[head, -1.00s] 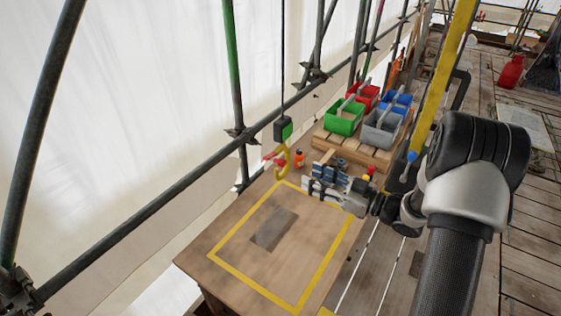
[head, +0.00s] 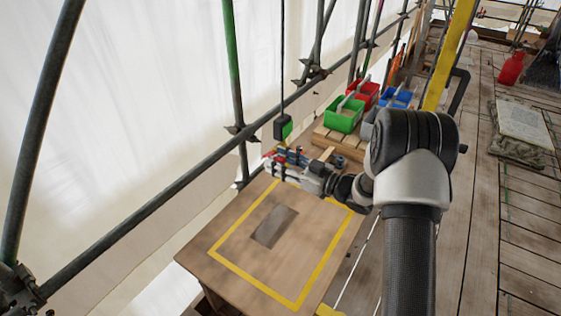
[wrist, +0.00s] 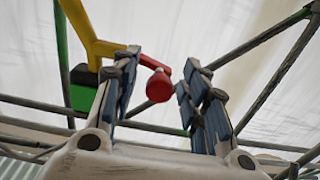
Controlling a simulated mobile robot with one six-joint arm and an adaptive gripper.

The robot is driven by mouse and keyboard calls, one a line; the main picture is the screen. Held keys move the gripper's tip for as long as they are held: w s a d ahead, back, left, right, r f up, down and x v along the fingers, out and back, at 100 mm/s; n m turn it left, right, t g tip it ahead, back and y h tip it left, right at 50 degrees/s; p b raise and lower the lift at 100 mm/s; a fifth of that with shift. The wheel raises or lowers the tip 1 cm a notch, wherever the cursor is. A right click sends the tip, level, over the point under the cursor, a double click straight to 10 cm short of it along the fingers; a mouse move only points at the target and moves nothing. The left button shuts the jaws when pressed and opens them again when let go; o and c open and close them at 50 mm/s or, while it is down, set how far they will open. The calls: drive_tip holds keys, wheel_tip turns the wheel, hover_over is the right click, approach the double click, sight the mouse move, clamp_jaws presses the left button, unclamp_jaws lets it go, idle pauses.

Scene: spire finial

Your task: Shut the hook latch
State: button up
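A yellow hook (wrist: 94,42) hangs from a black and green block (head: 284,129) on a cable above the table's far end. Its red latch lever (wrist: 150,63) ends in a red ball knob (wrist: 159,86) and sticks out sideways from the hook in the wrist view. My gripper (head: 272,163) is at the hook and hides most of it in the head view. In the wrist view my gripper (wrist: 164,75) is open, with the red knob between its spread blue-grey fingers and a gap showing to the right finger. The left finger overlaps the yellow hook; contact cannot be told.
A wooden table (head: 215,242) with a yellow taped outline and grey patch has a clear top below. Green (head: 343,115), red and blue bins stand on a pallet behind my arm. Scaffold poles (head: 160,210) run close behind the hook.

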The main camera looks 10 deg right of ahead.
clamp_jaws()
idle(0.3)
drive_tip(key=shift+f+b, duration=0.1)
drive_tip(key=shift+b, duration=0.2)
wheel_tip(320, 180, down, 4)
drive_tip(key=w+d+n+b, duration=0.3)
drive_tip(key=n+b, duration=1.7)
drive_tip(key=b, duration=0.8)
drive_tip(key=shift+f+n, duration=0.25)
drive_tip(key=shift+n, duration=0.05)
drive_tip(key=shift+b, duration=0.3)
